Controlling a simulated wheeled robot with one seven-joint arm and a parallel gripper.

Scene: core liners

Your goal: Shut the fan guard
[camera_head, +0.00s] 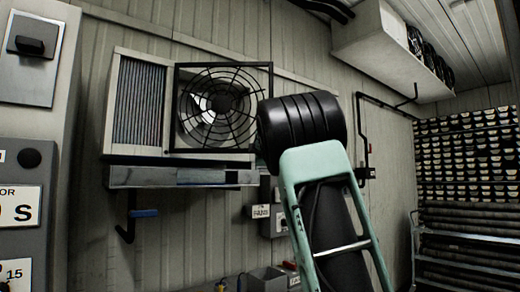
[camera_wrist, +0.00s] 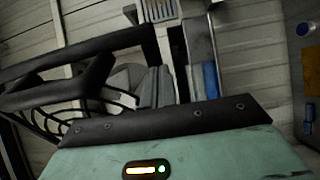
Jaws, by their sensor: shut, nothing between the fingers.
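The fan guard (camera_head: 234,91) is a black square frame with a round wire grille. In the head view it hangs in front of the wall fan (camera_head: 200,104), overlapping the housing's right side. It looks ajar, but the exact gap is hard to tell. In the wrist view, thick black bars of the guard (camera_wrist: 125,40) and curved wires fill the left side, close to my gripper (camera_wrist: 150,88). Its grey fingers look shut and empty, beyond the teal palm. Contact with the guard cannot be told. In the head view my arm hides the gripper.
A metal shelf (camera_head: 145,177) with a blue strip sits under the fan housing (camera_head: 113,150). A control box (camera_head: 270,222) is on the wall below. Racks of core trays (camera_head: 470,150) stand at the right. A white overhead unit (camera_head: 380,50) hangs at upper right.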

